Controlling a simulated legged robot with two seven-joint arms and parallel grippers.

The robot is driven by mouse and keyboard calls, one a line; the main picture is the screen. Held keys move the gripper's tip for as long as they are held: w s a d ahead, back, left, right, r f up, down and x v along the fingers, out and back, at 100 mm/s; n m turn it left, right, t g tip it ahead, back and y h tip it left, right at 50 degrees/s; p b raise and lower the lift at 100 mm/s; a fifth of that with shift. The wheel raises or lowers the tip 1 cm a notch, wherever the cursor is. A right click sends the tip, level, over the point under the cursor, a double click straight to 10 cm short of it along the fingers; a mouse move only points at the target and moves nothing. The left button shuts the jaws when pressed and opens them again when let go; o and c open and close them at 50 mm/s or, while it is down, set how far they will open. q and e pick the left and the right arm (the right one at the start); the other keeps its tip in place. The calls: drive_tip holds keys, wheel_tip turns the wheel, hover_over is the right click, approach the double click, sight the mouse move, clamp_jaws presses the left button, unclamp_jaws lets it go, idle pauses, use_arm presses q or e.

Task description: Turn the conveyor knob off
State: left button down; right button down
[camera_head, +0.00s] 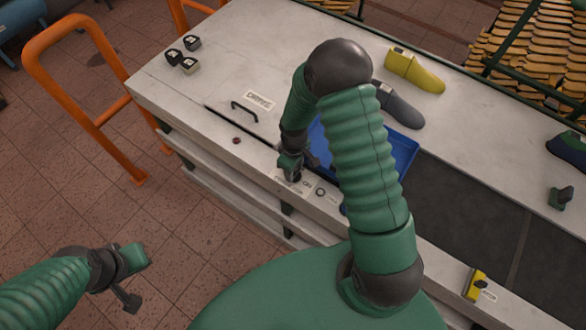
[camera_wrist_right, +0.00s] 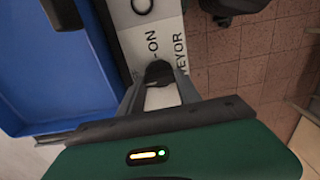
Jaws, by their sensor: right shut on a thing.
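The conveyor knob (camera_wrist_right: 159,72) is a small black knob on a pale label plate on the table's front edge. In the right wrist view the plate reads "ON" and part of "CONVEYOR"; the rest is hidden. My right gripper (camera_wrist_right: 160,82) is shut on the knob, with a dark finger on each side. In the head view my right gripper (camera_head: 291,174) reaches down onto the plate (camera_head: 306,186) and mostly covers the knob. My left gripper (camera_head: 130,285) hangs over the floor, away from the table; its jaw opening is unclear.
A blue tray (camera_head: 404,150) lies right beside my right gripper. A round button (camera_head: 320,192) sits right of the plate. The "DRIVE" panel has a black handle (camera_head: 244,109). A yellow last (camera_head: 413,71) and grey last (camera_head: 399,106) lie farther back. An orange rail (camera_head: 65,100) stands left.

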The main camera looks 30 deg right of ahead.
sight(296, 171)
drive_tip(key=shift+d, duration=0.15)
drive_tip(key=c, duration=1.2)
unclamp_jaws()
drive_tip(key=shift+c, duration=0.2)
drive_tip(key=shift+o, duration=1.4)
drive_tip(key=shift+s+r, duration=0.1)
drive_tip(key=shift+o, duration=0.6)
drive_tip(key=shift+s, duration=0.1)
drive_tip(key=shift+r, duration=0.15)
wheel_tip(296, 171, up, 16)
drive_tip(key=b, duration=0.2)
drive_tip(key=shift+r, duration=0.2)
drive_tip(key=shift+d, duration=0.1)
